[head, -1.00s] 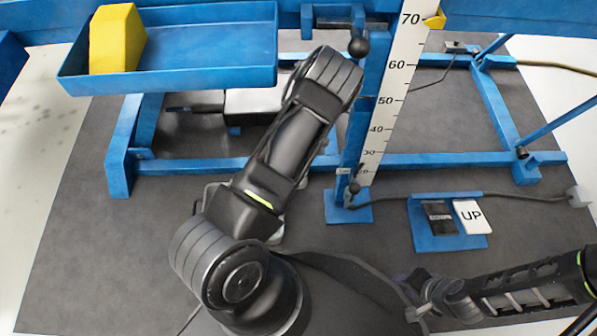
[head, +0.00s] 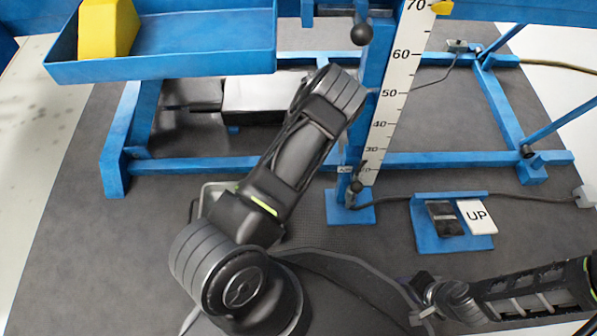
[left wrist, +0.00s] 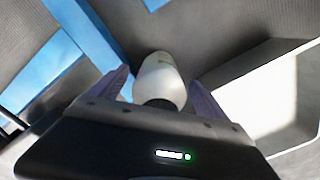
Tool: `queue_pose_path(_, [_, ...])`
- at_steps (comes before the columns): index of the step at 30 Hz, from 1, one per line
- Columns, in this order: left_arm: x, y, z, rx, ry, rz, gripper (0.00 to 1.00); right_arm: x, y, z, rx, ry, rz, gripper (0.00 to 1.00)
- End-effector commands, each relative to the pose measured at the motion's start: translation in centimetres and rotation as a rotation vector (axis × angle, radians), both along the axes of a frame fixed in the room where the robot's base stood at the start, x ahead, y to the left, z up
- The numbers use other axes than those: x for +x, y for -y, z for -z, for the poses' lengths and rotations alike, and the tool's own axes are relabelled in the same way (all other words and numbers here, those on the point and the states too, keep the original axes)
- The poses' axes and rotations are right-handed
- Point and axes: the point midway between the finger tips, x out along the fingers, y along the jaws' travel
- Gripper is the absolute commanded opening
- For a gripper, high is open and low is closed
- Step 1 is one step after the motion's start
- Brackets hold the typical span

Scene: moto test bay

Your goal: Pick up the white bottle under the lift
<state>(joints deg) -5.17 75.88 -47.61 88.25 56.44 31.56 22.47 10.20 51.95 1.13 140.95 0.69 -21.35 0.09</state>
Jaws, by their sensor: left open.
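In the left wrist view the white bottle (left wrist: 158,78) stands out between the two purple-grey fingers of my left gripper (left wrist: 160,88). The fingers are apart, one on each side of it, and a gap shows on the right side. Its lower end is hidden behind the gripper body. In the head view I cannot make out the bottle or the left gripper; my left arm blocks part of the lift (head: 365,130).
A blue tray (head: 210,45) holding a yellow block (head: 108,28) is at the upper left. A white scale (head: 395,95) runs along the blue post. Foot pedals (head: 462,220), one marked UP, sit on the floor at right, with cables. The grey mat is clear at left.

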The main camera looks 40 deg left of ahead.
Motion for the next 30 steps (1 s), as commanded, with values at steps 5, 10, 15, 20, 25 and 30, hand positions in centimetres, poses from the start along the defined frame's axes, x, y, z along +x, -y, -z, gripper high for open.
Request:
queue_pose_path(5, [0.01, 0.00, -0.07, 0.000, 0.000, 0.000, 0.87, 0.00, 0.01, -0.05, 0.000, 0.000, 0.000, 0.36])
queue_pose_path(10, [0.01, 0.00, -0.07, 0.000, 0.000, 0.000, 0.87, 0.00, 0.02, -0.05, 0.000, 0.001, 0.000, 0.36])
queue_pose_path(15, [0.01, 0.00, -0.07, 0.000, 0.000, 0.000, 0.82, 0.00, 0.02, -0.03, 0.000, 0.000, 0.000, 0.36])
queue_pose_path(20, [0.01, 0.00, -0.07, 0.000, 0.000, 0.000, 0.69, -0.01, 0.02, -0.03, 0.000, 0.000, 0.000, 0.36])
queue_pose_path(25, [0.01, 0.00, -0.07, 0.000, 0.000, 0.000, 0.55, -0.01, 0.02, -0.03, 0.000, 0.000, 0.000, 0.36])
queue_pose_path(30, [0.01, 0.00, -0.07, 0.000, 0.000, 0.000, 0.41, -0.01, 0.02, -0.03, 0.000, 0.000, 0.000, 0.36])
